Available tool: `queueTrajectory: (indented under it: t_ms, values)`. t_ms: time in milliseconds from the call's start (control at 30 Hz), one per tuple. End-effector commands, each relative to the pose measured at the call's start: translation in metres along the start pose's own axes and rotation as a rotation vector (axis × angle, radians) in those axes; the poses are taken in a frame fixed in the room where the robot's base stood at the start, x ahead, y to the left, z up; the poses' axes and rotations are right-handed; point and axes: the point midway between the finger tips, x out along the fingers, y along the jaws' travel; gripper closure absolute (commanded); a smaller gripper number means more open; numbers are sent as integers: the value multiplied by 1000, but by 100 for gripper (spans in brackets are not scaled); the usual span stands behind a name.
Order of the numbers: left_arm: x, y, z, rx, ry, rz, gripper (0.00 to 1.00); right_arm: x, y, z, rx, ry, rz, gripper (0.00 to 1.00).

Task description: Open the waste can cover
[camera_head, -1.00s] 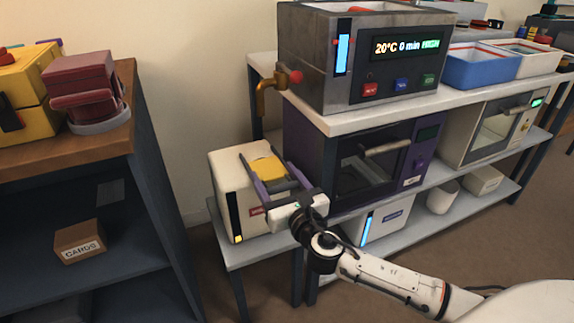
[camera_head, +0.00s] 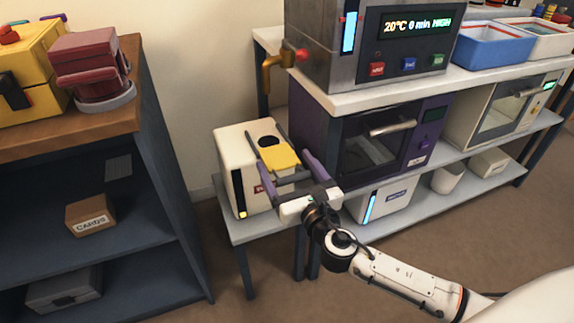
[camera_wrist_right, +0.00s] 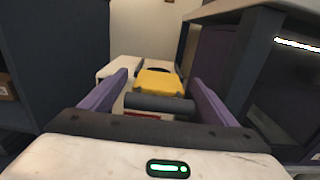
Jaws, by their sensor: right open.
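The waste can (camera_head: 233,160) is a cream-white box with a dark side strip, on the left end of the low grey shelf. Its yellow cover (camera_head: 281,157) lies on top, off to the front of a dark round opening (camera_head: 266,139) that shows behind it. My right gripper (camera_head: 284,165) is open, with its purple fingers on either side of the cover. In the right wrist view the yellow cover (camera_wrist_right: 158,82) lies between the fingers, with a dark grey bar (camera_wrist_right: 160,103) in front of it. I cannot tell whether the fingers touch the cover. My left gripper is not in view.
A dark shelf unit (camera_head: 165,150) stands at the left, with a gap of floor between.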

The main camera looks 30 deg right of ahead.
Motion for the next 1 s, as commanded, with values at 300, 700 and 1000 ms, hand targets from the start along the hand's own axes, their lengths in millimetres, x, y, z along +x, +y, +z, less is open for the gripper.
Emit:
queueTrajectory:
  t_ms: [300,700,1000]
  values:
    - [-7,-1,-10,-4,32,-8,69,-47,0,-1,0,6,1,19]
    - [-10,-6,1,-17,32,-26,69,-101,0,0,-1,1,-1,19]
    - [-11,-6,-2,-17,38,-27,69,-102,0,0,0,0,-1,19]
